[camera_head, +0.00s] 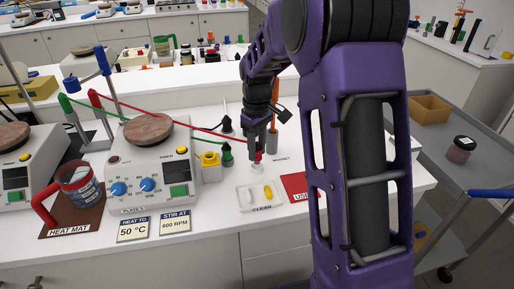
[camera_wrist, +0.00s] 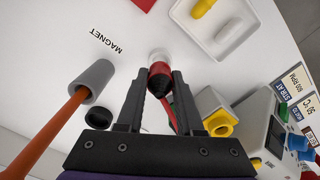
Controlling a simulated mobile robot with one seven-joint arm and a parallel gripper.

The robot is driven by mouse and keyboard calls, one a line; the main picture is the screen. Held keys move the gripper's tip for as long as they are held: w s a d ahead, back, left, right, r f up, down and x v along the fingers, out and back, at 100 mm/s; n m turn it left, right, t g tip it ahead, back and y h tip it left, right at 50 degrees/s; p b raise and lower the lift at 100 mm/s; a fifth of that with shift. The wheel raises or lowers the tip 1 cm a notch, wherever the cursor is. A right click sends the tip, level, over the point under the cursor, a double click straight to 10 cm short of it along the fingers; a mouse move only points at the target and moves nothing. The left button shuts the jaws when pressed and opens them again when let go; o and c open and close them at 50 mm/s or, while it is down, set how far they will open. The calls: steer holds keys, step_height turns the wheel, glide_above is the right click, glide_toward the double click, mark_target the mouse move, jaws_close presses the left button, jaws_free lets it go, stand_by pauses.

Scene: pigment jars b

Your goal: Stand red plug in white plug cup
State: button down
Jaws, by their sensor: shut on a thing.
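My gripper (camera_wrist: 160,78) is shut on the red plug (camera_wrist: 159,69), which has a dark end toward me. In the head view my gripper (camera_head: 262,143) points down at the bench, with the red plug (camera_head: 258,156) below its fingers. The white plug cup (camera_wrist: 158,54) shows as a pale rim just beyond the plug. In the head view the white cup (camera_head: 256,167) is directly under the plug. I cannot tell whether the plug's tip is inside the cup or just above it. A red lead runs from the plug to the left.
A yellow plug holder (camera_head: 210,165) and a green plug (camera_head: 227,155) stand left of the gripper. The grey magnet holder (camera_wrist: 94,76) with its orange rod is close by.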

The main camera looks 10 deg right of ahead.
mark_target(257, 145)
steer(key=shift+f+b, duration=0.65)
steer(key=shift+f, duration=0.55)
steer(key=shift+c, duration=2.3)
jaws_free()
step_height(257, 145, up, 18)
steer(key=p, duration=0.2)
steer(key=shift+f, duration=0.25)
